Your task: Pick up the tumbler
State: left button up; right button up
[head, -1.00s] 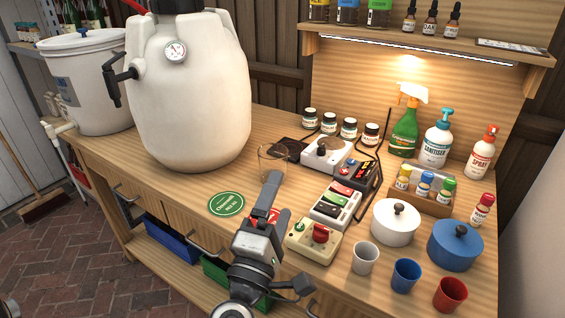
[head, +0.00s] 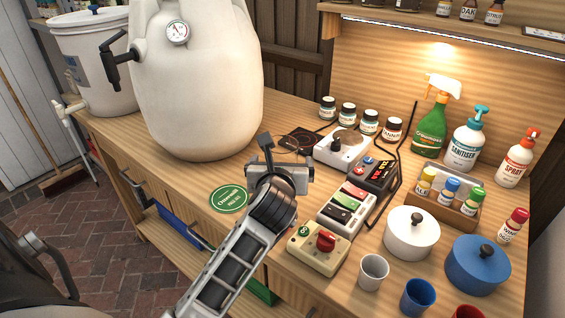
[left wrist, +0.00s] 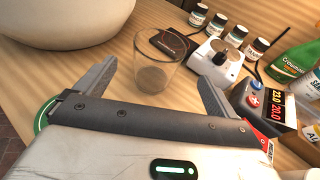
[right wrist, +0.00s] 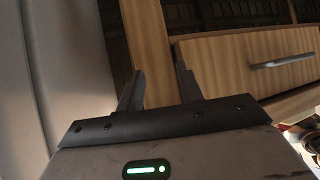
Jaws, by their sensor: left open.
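The tumbler (left wrist: 158,68) is a clear, empty glass standing upright on the wooden bench, seen in the left wrist view. My left gripper (left wrist: 157,76) is open, with one finger on either side of the tumbler's line; I cannot tell whether the glass is fully between the fingertips. No contact shows. In the head view my left gripper (head: 286,150) is over the bench and hides most of the tumbler. My right gripper (right wrist: 160,78) has its fingers apart with nothing between them, facing a wooden drawer front.
A large white fermenter (head: 200,85) stands left of the tumbler. A green round mat (head: 228,199) lies in front. Cups and pots stand further right.

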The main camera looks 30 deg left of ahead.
aim_at(283, 146)
pick_arm(q)
jog(key=x, duration=0.8)
jog(key=shift+s+a, duration=0.1)
jog(key=shift+a, duration=0.05)
jog(key=c, duration=1.2)
